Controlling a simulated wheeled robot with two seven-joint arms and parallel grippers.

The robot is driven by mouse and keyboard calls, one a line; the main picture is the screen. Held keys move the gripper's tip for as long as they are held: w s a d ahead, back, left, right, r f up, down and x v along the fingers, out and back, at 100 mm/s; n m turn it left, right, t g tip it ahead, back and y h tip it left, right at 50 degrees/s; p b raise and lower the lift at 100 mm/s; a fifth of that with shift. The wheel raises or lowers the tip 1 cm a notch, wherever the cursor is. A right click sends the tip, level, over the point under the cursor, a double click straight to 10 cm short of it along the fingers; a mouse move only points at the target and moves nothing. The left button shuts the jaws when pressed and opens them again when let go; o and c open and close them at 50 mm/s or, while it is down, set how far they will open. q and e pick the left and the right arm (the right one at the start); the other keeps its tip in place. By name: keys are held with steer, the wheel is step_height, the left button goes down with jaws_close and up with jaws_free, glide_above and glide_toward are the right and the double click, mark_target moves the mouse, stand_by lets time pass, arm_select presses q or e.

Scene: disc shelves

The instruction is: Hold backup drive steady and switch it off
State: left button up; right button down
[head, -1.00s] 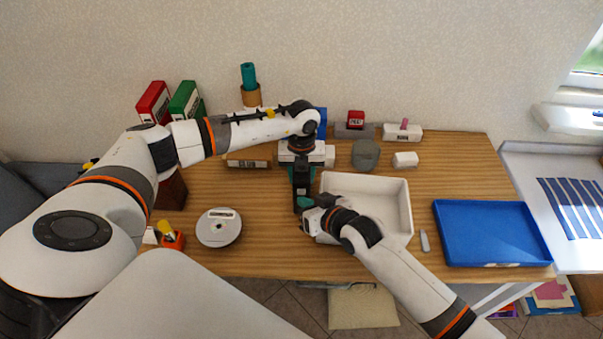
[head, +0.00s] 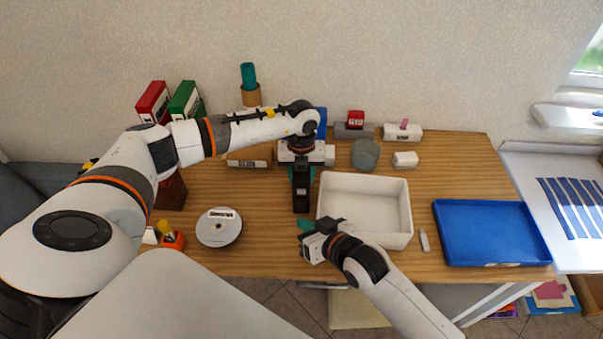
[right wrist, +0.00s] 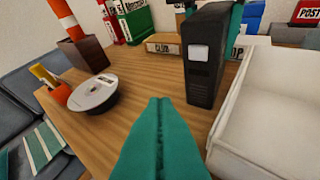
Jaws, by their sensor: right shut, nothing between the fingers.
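The backup drive (head: 302,196) is a black upright box near the middle of the table. In the right wrist view the drive (right wrist: 204,85) shows a pale square switch (right wrist: 199,53) high on its near face; its on or off state cannot be told. My left gripper (head: 302,170) reaches down from behind, its teal fingers on both sides of the drive, shut on it. One of these fingers shows in the right wrist view (right wrist: 235,28). My right gripper (head: 305,224) is shut and empty, in front of the drive and apart from it. Its teal fingertips (right wrist: 160,102) are pressed together.
A white tray (head: 408,205) stands close to the right of the drive. A disc spindle (head: 219,228) and an orange holder (head: 173,241) are at left. A blue tray (head: 492,264) is at far right. Boxes line the back. Bare wood lies between the spindle and drive.

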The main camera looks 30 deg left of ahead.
arm_select(q)
steer(key=o, duration=1.3)
steer(key=shift+c, duration=0.2)
step_height(320, 180, up, 12)
steer(key=shift+r, duration=0.1)
